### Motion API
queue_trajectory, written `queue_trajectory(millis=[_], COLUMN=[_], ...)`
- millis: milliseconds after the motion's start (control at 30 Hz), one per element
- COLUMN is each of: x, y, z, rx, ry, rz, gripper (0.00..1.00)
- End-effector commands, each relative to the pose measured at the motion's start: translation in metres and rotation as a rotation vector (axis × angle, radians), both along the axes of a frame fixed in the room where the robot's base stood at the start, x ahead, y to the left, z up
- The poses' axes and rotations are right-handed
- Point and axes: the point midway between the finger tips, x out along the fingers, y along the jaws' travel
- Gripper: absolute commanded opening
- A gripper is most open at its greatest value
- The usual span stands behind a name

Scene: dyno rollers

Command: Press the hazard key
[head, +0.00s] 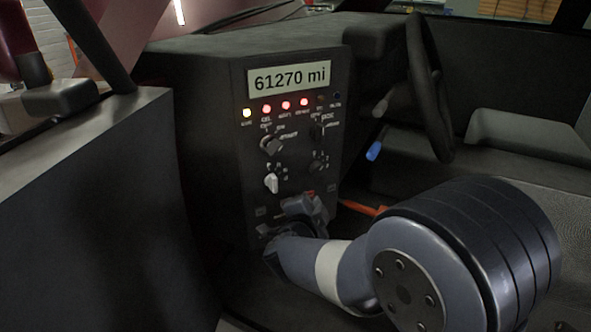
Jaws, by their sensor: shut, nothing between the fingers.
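The dark control panel (243,148) faces me in the middle of the head view, with a display reading 61270 mi. Small keys or labels show low on the panel, at its left edge (260,211) and right edge (331,188). Their lettering is too small to read, so I cannot tell which is the hazard key. My gripper (298,204) is at the lower part of the panel, shut and empty. It hides part of the bottom row. I cannot tell whether it touches the panel. A small red-orange mark (309,193) shows just above it.
A row of lamps (286,105), one yellow and several red, is lit under the display. Dark knobs (272,145) and a pale knob (271,183) stick out below. A steering wheel (432,90) and blue-tipped stalk (374,151) are at right. A dark door-like panel (90,210) fills the left.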

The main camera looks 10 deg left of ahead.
Motion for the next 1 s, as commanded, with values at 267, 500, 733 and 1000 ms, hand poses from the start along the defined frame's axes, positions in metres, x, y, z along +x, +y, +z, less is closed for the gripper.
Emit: queue_trajectory(millis=[267,500,733,1000], x=[0.0000,0.0009,0.0069,0.0075], y=[0.0000,0.0006,0.0048,0.0052], z=[0.0000,0.0002,0.0008,0.0002], rx=[0.000,0.000,0.000,0.000], ry=[0.000,0.000,0.000,0.000], rz=[0.000,0.000,0.000,0.000], gripper=[0.00,0.00,0.00,0.00])
